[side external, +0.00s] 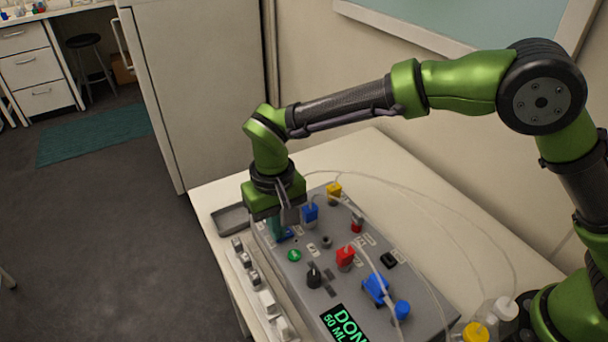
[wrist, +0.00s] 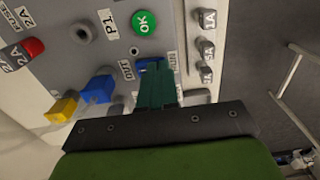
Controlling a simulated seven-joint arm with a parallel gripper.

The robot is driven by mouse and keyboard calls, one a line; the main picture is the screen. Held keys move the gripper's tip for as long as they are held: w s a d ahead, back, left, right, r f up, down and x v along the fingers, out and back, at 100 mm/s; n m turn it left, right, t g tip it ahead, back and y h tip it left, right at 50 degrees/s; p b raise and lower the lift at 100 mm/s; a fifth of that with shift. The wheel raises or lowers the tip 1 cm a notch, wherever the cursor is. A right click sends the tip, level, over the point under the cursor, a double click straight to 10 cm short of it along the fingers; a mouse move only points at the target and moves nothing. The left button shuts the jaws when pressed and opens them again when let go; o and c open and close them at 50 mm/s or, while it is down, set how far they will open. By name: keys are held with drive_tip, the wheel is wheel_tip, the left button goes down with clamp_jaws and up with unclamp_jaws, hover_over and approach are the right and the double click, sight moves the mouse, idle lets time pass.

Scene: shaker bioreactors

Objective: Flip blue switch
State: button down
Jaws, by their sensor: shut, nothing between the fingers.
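A blue switch (side external: 288,236) lies on the far left part of the grey control box, mostly hidden by my gripper. In the wrist view a strip of the blue switch (wrist: 148,63) shows just past my fingertips. My gripper (side external: 275,236) points down at the box with its teal fingers shut and empty. In the wrist view the fingers (wrist: 155,72) are together, right at the switch. I cannot tell whether they touch it, or which way it is set.

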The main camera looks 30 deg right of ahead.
drive_tip(key=shift+r, duration=3.45)
drive_tip(key=shift+w+f, duration=0.1)
drive_tip(key=shift+f, duration=0.1)
drive_tip(key=shift+s+d+f+n, duration=0.25)
drive_tip(key=shift+s+d+n, duration=0.25)
drive_tip(key=shift+s+d, duration=0.35)
drive_tip(key=s+d+r+m+t, duration=0.1)
drive_tip(key=s+d+r+t, duration=0.1)
drive_tip(key=s+d, duration=0.3)
drive_tip(key=s+d+r+m+t+y, duration=0.1)
drive_tip(key=s+d+r, duration=0.3)
drive_tip(key=d, duration=0.8)
drive_tip(key=s+d+r+m+t+y, duration=0.1)
drive_tip(key=s+d+r+m+t, duration=0.2)
drive_tip(key=s+d, duration=0.3)
drive_tip(key=d+r+t, duration=0.1)
drive_tip(key=d, duration=0.2)
drive_tip(key=shift+r, duration=0.1)
